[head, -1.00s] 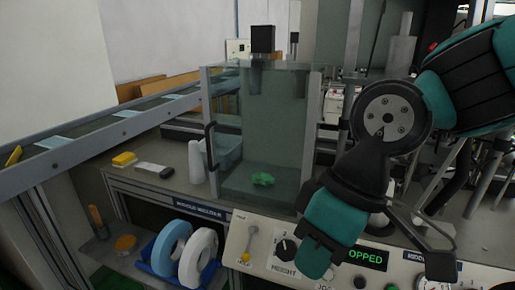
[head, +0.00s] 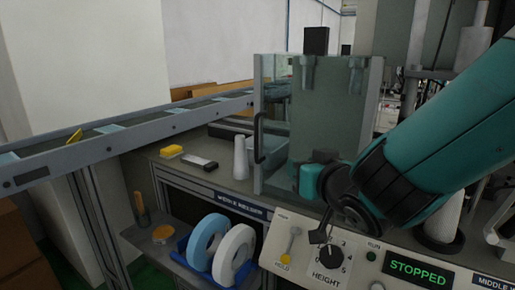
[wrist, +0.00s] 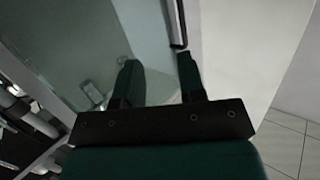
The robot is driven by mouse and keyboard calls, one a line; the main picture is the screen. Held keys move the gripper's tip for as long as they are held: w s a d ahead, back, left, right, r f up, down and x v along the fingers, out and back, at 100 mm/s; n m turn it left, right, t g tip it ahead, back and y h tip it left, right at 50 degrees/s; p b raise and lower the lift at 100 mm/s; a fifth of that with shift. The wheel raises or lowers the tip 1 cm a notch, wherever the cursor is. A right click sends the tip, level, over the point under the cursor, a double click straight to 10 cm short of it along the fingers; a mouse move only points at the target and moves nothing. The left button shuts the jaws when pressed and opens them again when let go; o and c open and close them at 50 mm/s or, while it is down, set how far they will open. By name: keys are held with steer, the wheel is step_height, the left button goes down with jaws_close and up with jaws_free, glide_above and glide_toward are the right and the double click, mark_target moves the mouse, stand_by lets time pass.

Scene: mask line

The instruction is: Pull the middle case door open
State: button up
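The middle case (head: 330,115) is a clear-walled box on the bench in the head view, with its dark vertical door handle (head: 260,140) on the left side. My gripper (head: 322,156) is in front of the case, right of the handle; its fingers are not clear there. In the wrist view my gripper (wrist: 160,68) is open, with two teal fingers apart and nothing between them. The dark handle (wrist: 178,24) lies ahead, close to the right fingertip. Touching cannot be told. The door looks closed.
A conveyor rail (head: 125,140) runs along the left. A white bottle (head: 240,158), a yellow sponge (head: 171,151) and tape rolls (head: 232,252) are near the case. A control panel (head: 400,268) lies below my arm.

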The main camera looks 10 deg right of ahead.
mark_target(257, 136)
steer(key=w+a+p, duration=0.2)
steer(key=w+p, duration=0.1)
steer(key=w, duration=0.2)
steer(key=w+a+n+t+y+p, duration=0.1)
steer(key=w+a+p, duration=0.2)
steer(key=w, duration=0.3)
steer(key=w+a+r+y+p, duration=0.1)
steer(key=w+a+p, duration=0.1)
steer(key=w, duration=0.4)
steer(key=shift+a+n+t+p, duration=0.25)
steer(key=shift+n+t+p, duration=0.15)
steer(key=shift+p, duration=0.4)
steer(key=shift+s+r, duration=0.1)
jaws_close()
